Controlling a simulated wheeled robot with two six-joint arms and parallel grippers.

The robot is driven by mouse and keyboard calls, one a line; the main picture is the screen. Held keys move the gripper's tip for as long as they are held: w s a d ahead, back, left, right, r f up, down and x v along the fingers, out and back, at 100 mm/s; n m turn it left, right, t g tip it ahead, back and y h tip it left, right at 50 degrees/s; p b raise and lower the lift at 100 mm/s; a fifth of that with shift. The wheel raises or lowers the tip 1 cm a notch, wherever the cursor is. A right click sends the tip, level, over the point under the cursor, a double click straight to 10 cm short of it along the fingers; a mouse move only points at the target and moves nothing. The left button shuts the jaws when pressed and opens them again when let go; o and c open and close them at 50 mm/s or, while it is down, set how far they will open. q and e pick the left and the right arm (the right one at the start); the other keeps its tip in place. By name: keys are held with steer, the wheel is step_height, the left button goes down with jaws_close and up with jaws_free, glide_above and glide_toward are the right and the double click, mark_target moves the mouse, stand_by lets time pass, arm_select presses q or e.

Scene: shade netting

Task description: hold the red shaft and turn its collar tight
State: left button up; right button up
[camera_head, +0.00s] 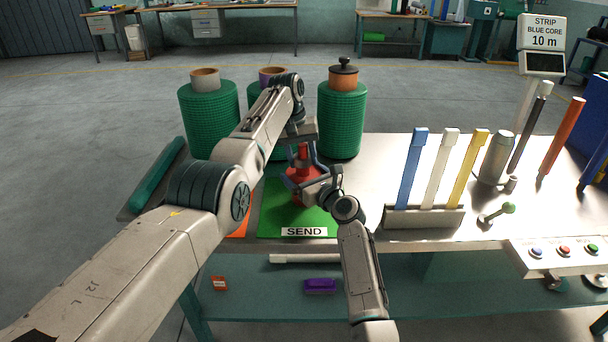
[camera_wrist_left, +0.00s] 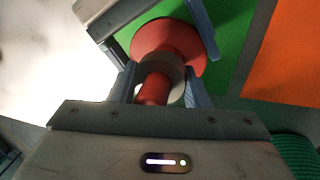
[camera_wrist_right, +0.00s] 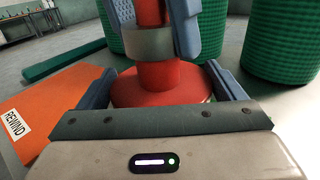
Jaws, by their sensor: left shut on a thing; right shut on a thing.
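The red shaft (camera_head: 303,151) stands upright on a wide round red base (camera_wrist_right: 160,88) over the green SEND mat (camera_head: 275,219). Its grey collar (camera_wrist_right: 148,43) sits around the shaft above the base. My left gripper (camera_wrist_left: 160,88) reaches in from above, shut with its blue-grey fingers on either side of the collar. My right gripper (camera_wrist_right: 160,85) comes in low from the front, shut on the red shaft, its fingers either side near the base. In the head view, the arms partly hide the shaft and collar.
Green mesh rolls (camera_head: 209,119) stand behind the work spot. An orange REWIND mat (camera_wrist_right: 45,110) lies beside the green one. A rack (camera_head: 424,217) with blue, white and yellow strips and a button panel (camera_head: 562,254) are at the right. The bench between is mostly clear.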

mark_target(302, 145)
arm_select(q)
steer(key=shift+r, duration=0.1)
steer(key=o, duration=1.4)
steer(key=shift+r, duration=1.45)
